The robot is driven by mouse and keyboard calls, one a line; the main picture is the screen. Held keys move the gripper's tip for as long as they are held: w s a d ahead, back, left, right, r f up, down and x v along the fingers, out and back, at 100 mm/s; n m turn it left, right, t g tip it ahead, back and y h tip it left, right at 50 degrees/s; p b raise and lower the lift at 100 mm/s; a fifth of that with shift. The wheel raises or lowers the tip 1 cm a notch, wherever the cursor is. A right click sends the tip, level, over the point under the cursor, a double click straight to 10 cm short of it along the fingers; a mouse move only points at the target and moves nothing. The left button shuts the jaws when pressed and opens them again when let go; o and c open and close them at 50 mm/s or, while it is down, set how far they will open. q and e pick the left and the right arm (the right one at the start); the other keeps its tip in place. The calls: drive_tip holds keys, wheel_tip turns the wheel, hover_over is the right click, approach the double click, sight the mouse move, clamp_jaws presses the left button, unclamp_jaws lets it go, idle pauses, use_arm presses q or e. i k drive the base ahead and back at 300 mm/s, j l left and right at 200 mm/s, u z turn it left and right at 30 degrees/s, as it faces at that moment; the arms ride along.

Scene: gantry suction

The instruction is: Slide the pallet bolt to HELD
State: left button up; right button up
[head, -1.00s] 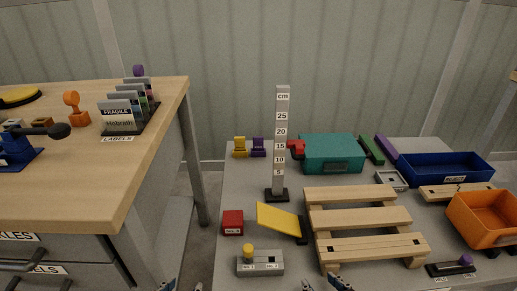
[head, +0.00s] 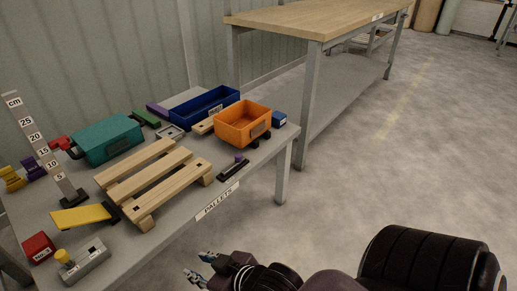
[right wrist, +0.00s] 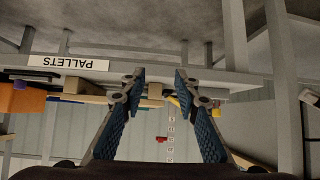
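A small black bolt plate with a purple knob (head: 234,168) lies near the front edge of the pallet table, right of the slatted wooden pallet (head: 153,180). Any wording on it is too small to read. My right gripper (head: 198,266) is in front of the table, apart from the bolt. In the right wrist view its two blue-padded fingers (right wrist: 158,82) are spread, with nothing held between them. That view is upside down and shows the table edge beyond the fingers. My left gripper is not in view.
The PALLETS label (head: 217,202) is on the table's front edge. An orange bin (head: 243,125) and a blue bin (head: 207,106) stand behind the bolt. A grey block with a yellow knob (head: 85,262) lies at the left. Open floor (head: 390,170) is to the right.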

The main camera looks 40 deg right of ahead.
sight(239, 159)
drive_tip(key=i+z, duration=0.15)
drive_tip(key=z, duration=0.35)
drive_tip(key=i+j+z, duration=0.15)
drive_tip(key=z, duration=0.3)
drive_tip(key=i+j+z, duration=0.15)
drive_tip(key=z, duration=0.35)
drive_tip(key=k+u, duration=0.15)
drive_tip(key=u, duration=0.15)
drive_tip(key=k+j+u, duration=0.1)
drive_tip(key=u, duration=0.25)
drive_tip(key=k, duration=0.05)
